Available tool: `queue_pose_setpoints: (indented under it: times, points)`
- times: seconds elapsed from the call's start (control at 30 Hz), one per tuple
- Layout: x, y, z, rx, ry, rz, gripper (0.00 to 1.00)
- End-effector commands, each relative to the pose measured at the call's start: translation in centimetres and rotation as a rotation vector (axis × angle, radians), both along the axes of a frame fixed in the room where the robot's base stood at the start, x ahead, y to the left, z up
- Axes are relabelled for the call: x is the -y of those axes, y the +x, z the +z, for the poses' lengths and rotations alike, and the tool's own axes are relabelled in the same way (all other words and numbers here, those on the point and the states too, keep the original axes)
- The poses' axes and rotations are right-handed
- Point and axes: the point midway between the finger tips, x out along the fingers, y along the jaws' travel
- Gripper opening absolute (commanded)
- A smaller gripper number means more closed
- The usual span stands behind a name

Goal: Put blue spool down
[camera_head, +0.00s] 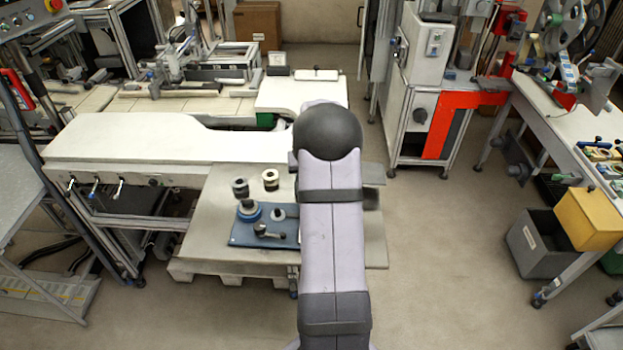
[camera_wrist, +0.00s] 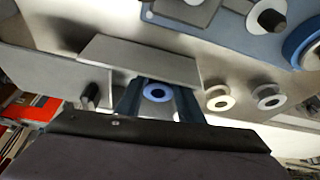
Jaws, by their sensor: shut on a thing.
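In the head view my arm hides both the gripper and the held spool.
Two pale spools (camera_wrist: 218,98) (camera_wrist: 267,96) stand right of the gripper in the wrist view. A grey plate (camera_wrist: 140,60) lies beyond the fingers.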

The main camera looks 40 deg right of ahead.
Motion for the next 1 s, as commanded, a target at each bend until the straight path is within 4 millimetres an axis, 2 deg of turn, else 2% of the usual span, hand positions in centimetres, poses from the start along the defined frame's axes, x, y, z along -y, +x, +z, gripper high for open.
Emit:
queue_pose_setpoints:
  times: [0.07,0.1,0.17,0.2,0.67,0.83,1.0]
  points:
    - [-0.2,-0.2,-0.7,-0.008,0.005,0.002,0.1]
    - [-0.2,-0.2,-0.7,-0.009,0.006,0.002,0.36]
    - [-0.2,-0.2,-0.6,-0.009,0.006,0.002,0.51]
    - [-0.2,-0.2,-0.7,-0.009,0.006,0.002,0.54]
    - [-0.2,-0.2,-0.4,-0.007,0.006,0.002,0.54]
    - [-0.3,-0.3,0.5,-0.004,0.003,0.002,0.54]
    - [-0.7,-0.9,2.4,-0.002,0.001,0.002,0.54]
